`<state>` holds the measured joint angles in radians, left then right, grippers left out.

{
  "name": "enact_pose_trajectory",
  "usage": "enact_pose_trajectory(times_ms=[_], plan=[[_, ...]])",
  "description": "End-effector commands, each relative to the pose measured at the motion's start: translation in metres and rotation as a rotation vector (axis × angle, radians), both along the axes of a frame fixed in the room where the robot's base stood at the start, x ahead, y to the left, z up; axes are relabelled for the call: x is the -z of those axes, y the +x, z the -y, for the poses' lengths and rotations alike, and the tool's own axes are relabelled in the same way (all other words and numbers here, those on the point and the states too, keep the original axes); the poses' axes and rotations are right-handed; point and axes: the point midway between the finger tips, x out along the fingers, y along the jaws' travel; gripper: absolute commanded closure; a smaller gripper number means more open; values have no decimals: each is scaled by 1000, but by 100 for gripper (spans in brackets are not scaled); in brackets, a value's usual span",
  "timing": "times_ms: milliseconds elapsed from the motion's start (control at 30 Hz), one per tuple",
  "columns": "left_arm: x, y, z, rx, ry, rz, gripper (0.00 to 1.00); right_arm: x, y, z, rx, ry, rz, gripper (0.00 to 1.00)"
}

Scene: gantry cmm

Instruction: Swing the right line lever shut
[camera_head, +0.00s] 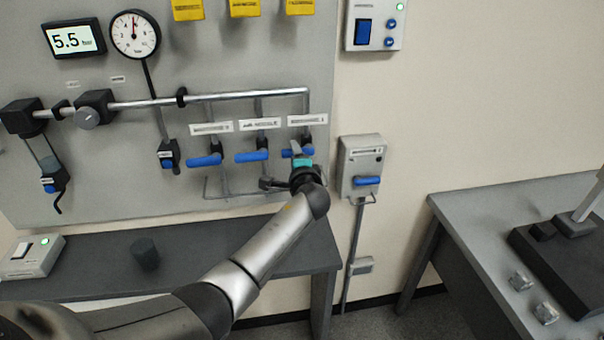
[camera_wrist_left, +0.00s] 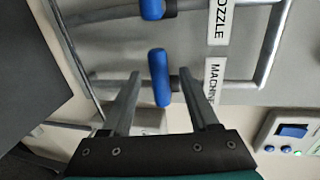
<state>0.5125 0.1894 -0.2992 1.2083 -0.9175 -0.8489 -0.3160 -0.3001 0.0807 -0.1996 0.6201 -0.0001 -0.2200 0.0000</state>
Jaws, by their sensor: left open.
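The right line lever (camera_head: 288,153) is a blue handle on the grey panel, under the rightmost label; my gripper partly hides it. It lies roughly level, across its upright pipe. In the left wrist view, the blue handle (camera_wrist_left: 159,78) appears between the fingertips, with gaps to both fingers. My left gripper (camera_head: 299,155) is open at this lever; it also shows in the left wrist view (camera_wrist_left: 159,76). I cannot tell whether it touches the lever. My right gripper is not in view.
Two similar blue levers, the middle one (camera_head: 252,156) and the left one (camera_head: 205,160), sit close to the left. A wall box (camera_head: 361,160) with a blue handle is just right of the panel. A dark bench (camera_head: 210,250) lies below the panel.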

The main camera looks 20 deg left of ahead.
Motion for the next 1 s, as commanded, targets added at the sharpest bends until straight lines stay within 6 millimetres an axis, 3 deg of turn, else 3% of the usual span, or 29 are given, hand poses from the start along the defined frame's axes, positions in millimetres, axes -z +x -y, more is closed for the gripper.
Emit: enact_pose_trajectory(times_ms=[700,1000], plan=[[-19,-83,57,1,-1,-1,39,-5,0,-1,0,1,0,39],[-23,-96,65,0,0,-1,39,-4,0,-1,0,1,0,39]])
